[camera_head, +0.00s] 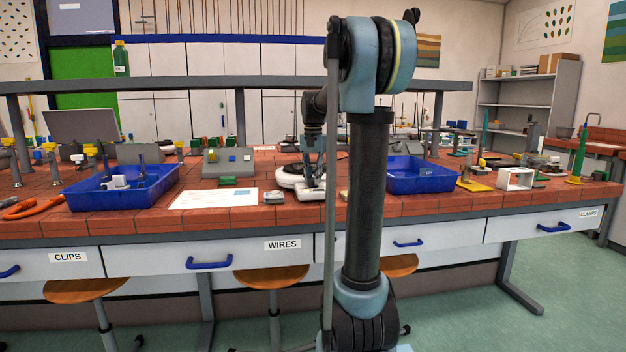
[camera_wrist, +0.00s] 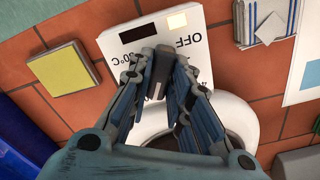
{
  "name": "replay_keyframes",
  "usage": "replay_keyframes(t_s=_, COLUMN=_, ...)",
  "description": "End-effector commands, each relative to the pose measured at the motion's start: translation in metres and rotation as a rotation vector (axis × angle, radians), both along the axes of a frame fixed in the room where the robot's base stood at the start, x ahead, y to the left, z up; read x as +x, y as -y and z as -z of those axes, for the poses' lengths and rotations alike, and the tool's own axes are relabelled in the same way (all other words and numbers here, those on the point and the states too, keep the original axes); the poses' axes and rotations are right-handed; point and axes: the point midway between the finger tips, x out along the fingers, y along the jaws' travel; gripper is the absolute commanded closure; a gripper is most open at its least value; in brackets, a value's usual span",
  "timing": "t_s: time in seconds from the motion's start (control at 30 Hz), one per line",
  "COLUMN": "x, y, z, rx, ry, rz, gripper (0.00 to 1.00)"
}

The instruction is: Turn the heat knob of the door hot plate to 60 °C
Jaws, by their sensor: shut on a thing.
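The hot plate (camera_head: 287,178) is white with a round top and stands on the tiled bench, just left of my arm in the head view. In the wrist view its white control panel (camera_wrist: 195,44) shows a dark display, a lit pale square and the letters "OFF". A dark knob (camera_wrist: 158,72) with a pale mark sits between my fingertips. My gripper (camera_wrist: 160,78) is shut on this knob; it also shows in the head view (camera_head: 312,184). Part of the temperature scale shows beside the fingers, and the rest is hidden. I cannot tell the set temperature.
A yellow-topped block (camera_wrist: 70,77) lies left of the panel in the wrist view. A stack of striped pads (camera_wrist: 266,20) lies to the right. Blue trays stand on both sides, one left (camera_head: 93,201) and one right (camera_head: 387,186). A white sheet (camera_head: 213,199) lies nearby.

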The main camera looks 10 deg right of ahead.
Motion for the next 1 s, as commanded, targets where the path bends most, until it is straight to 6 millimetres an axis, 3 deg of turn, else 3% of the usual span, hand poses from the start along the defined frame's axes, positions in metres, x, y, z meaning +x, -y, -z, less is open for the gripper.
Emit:
replay_keyframes(t_s=0.1, x=0.001, y=-0.001, z=0.0, rx=0.002, ry=0.003, rz=-0.001, gripper=1.0)
replay_keyframes(t_s=0.13, x=0.001, y=-0.001, z=0.0, rx=0.002, ry=0.003, rz=-0.001, gripper=0.77)
replay_keyframes(t_s=0.2, x=0.001, y=-0.001, z=0.0, rx=0.001, ry=0.003, rz=-0.001, gripper=0.62)
replay_keyframes(t_s=0.67, x=0.0, y=0.0, z=-0.007, rx=0.001, ry=0.001, rz=-0.001, gripper=0.62)
replay_keyframes(t_s=1.0, x=0.001, y=0.0, z=-0.063, rx=0.001, ry=0.001, rz=-0.001, gripper=0.62)
